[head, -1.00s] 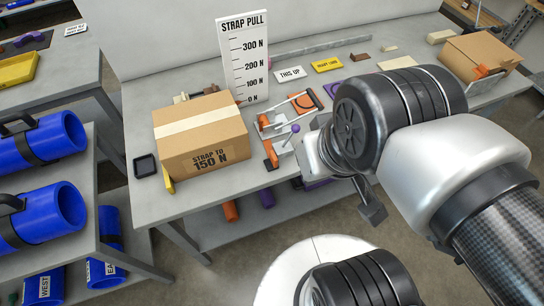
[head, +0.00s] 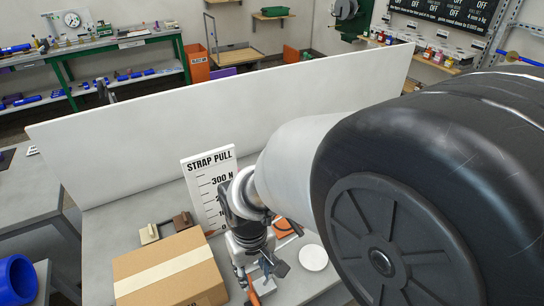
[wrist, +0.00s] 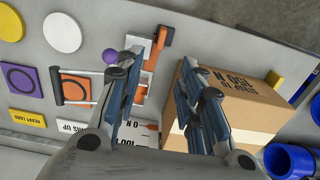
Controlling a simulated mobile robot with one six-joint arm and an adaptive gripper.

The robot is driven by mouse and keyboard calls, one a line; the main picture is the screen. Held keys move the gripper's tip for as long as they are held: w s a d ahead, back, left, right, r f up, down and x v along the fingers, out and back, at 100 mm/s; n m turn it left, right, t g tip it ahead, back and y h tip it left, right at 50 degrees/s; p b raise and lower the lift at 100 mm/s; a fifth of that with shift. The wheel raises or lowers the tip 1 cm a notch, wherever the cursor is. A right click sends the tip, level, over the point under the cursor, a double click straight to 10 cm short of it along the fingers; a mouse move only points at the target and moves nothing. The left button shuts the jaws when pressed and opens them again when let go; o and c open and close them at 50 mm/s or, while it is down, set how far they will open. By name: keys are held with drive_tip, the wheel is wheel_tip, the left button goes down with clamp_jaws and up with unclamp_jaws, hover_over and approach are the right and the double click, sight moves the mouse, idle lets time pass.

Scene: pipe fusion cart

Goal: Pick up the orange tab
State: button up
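An orange tab-like piece (wrist: 160,42) lies at the table's front edge in the wrist view, at the end of a grey and white strap device (wrist: 140,65). In the head view an orange piece (head: 266,287) shows just below my gripper (head: 258,270). My gripper (wrist: 160,62) is open in the wrist view, fingers apart with nothing between them. The orange piece lies beyond the fingertips; I cannot tell the exact gap. A cardboard box (wrist: 212,90) stands close beside the right finger and also shows in the head view (head: 170,275).
The strap pull scale board (head: 208,190) stands behind the box. An orange square with a ring (wrist: 75,88) lies further left. Blue pipes (wrist: 285,160) are at the right.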

drive_tip(key=b, duration=0.3)
hover_over(255, 300)
drive_tip(key=f, duration=1.1)
drive_tip(key=shift+s+d+f, duration=0.15)
drive_tip(key=shift+d, duration=0.15)
drive_tip(key=shift+w+a+f+b, duration=0.15)
drive_tip(key=shift+f+b, duration=0.45)
drive_tip(key=shift+f, duration=0.85)
drive_tip(key=shift+w+a+f+b, duration=0.15)
drive_tip(key=shift+f+b, duration=0.45)
drive_tip(key=shift+f, duration=0.8)
drive_tip(key=shift+s+r, duration=0.1)
drive_tip(key=shift+c, duration=0.2)
clamp_jaws()
